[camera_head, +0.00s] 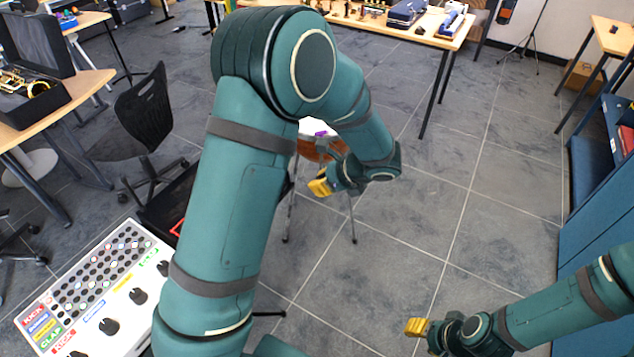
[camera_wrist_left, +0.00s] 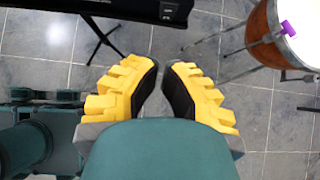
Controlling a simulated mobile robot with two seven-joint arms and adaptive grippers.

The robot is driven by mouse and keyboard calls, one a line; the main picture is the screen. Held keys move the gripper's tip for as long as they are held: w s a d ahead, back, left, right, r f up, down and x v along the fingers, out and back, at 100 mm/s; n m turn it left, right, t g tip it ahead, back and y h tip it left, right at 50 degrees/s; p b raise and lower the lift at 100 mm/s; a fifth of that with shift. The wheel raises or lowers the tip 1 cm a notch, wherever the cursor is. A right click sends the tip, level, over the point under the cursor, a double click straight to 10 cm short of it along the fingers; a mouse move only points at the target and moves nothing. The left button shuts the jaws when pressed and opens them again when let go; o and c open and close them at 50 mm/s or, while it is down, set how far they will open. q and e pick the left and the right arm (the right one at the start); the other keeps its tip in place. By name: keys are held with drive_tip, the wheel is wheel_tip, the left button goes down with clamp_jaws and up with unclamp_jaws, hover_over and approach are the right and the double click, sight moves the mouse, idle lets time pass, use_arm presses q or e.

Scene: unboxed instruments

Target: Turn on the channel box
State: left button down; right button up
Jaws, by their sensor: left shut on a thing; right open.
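A white box with rows of small round buttons, black knobs and coloured labels, which looks like the channel box (camera_head: 95,290), is at the lower left of the head view. My left arm covers its right side. My left gripper (camera_head: 320,186) is held well to the right of the box, above the floor near the drum. In the left wrist view its yellow fingers (camera_wrist_left: 162,68) are close together at the tips, and I cannot make out a held thing. The box does not show there. My right gripper (camera_head: 417,327) is open at the lower right, far from the box.
A brown drum (camera_wrist_left: 262,35) with a purple clip stands on thin legs near my left gripper. A black chair (camera_head: 143,115) and a wooden desk (camera_head: 85,95) are at the left. A table (camera_head: 430,35) stands at the back. Grey floor is clear at centre right.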

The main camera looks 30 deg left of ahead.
use_arm(q)
drive_tip(key=shift+s+d+f+h, duration=0.1)
drive_tip(key=shift+d+f+h, duration=0.35)
drive_tip(key=shift+f+h, duration=0.15)
drive_tip(key=a+b+x, duration=0.1)
drive_tip(key=x, duration=0.5)
drive_tip(key=a+r+b+x, duration=0.1)
drive_tip(key=x, duration=0.5)
drive_tip(key=shift+a, duration=0.35)
